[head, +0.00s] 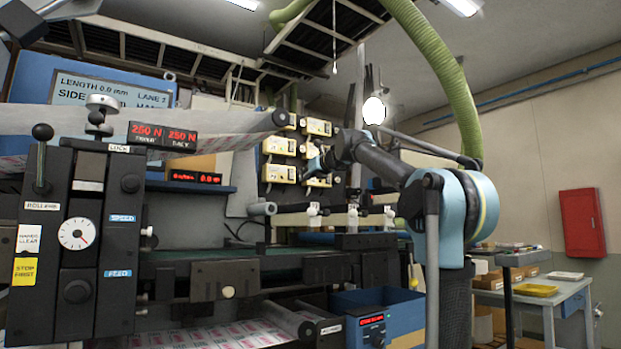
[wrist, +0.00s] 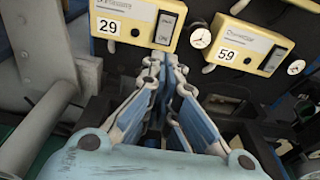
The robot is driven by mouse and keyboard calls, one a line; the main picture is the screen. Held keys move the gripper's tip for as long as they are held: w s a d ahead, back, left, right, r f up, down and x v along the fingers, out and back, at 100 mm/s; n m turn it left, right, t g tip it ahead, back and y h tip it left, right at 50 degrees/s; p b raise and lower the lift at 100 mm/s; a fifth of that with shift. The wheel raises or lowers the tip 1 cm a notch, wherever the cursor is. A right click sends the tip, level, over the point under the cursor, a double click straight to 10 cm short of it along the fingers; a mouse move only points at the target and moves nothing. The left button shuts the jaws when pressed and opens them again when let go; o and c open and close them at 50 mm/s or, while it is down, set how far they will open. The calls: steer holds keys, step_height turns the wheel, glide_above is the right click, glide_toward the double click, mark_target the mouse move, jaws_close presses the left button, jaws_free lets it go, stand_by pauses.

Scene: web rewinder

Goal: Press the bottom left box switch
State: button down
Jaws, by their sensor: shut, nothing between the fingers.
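Yellow box switches are mounted in two columns on a dark panel in the head view. The bottom left box (head: 278,173) is in clear sight there; the bottom right box (head: 318,182) is partly behind my gripper (head: 314,165). In the wrist view, a yellow box marked 29 (wrist: 118,20) is at upper left, with a dark rocker switch (wrist: 168,29) at its right end. A box marked 59 (wrist: 240,45) is to its right. My gripper (wrist: 165,65) is shut and empty, its tips just below the rocker of box 29. I cannot tell whether they touch.
Small white gauges (wrist: 201,38) sit beside the boxes. A grey metal bracket (wrist: 40,50) stands at left in the wrist view. In the head view, a printed web (head: 130,128) and roller run left of the panel, and a green hose (head: 440,70) hangs at right.

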mark_target(291, 183)
steer(key=x, duration=0.7)
steer(key=shift+w+a, duration=0.1)
steer(key=shift+w+a+f, duration=0.1)
steer(key=shift+w, duration=0.15)
stand_by(0.4)
steer(key=s+d+f, duration=0.1)
steer(key=s+d, duration=0.6)
steer(key=s, duration=0.4)
steer(key=shift+s+d+f, duration=0.2)
steer(key=shift+d+f, duration=0.2)
steer(key=shift+s, duration=0.1)
